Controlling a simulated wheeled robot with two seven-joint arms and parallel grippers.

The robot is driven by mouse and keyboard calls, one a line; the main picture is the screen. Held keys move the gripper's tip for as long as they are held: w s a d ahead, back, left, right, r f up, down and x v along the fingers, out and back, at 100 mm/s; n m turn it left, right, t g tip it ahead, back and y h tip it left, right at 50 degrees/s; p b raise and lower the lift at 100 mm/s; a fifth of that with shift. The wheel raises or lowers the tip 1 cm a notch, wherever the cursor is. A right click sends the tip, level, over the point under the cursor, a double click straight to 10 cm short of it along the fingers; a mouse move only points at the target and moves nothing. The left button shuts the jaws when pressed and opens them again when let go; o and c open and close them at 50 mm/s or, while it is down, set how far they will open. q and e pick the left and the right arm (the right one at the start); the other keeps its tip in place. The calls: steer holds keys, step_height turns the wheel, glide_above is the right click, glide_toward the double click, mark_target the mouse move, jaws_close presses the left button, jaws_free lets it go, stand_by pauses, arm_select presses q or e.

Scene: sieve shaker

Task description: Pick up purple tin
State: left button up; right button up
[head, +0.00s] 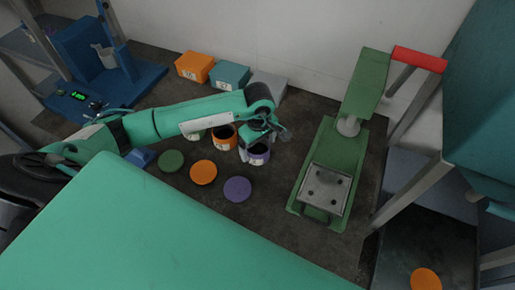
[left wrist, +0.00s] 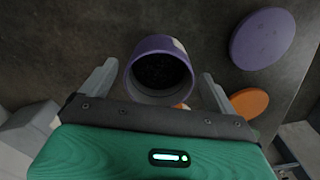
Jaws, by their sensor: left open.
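The purple tin (head: 257,154) stands upright on the dark table in the head view, partly hidden by my left gripper (head: 272,133). In the left wrist view the purple tin (left wrist: 160,72) is open at the top with dark contents, and a pale label shows on its rim side. My left gripper (left wrist: 160,85) is open, with one finger on each side of the tin. I cannot tell whether either finger touches it. My right gripper is not in view.
Purple (head: 237,189), orange (head: 203,172) and green (head: 172,160) lids lie in front. An orange tin (head: 222,138) stands left of the purple one. A green press (head: 328,170) stands right. Orange (head: 194,66), teal (head: 229,76) and grey (head: 268,85) boxes line the wall.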

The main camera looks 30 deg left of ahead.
arm_select(q)
steer(key=shift+f, duration=0.55)
steer(key=c, duration=1.1)
steer(key=shift+r, duration=0.15)
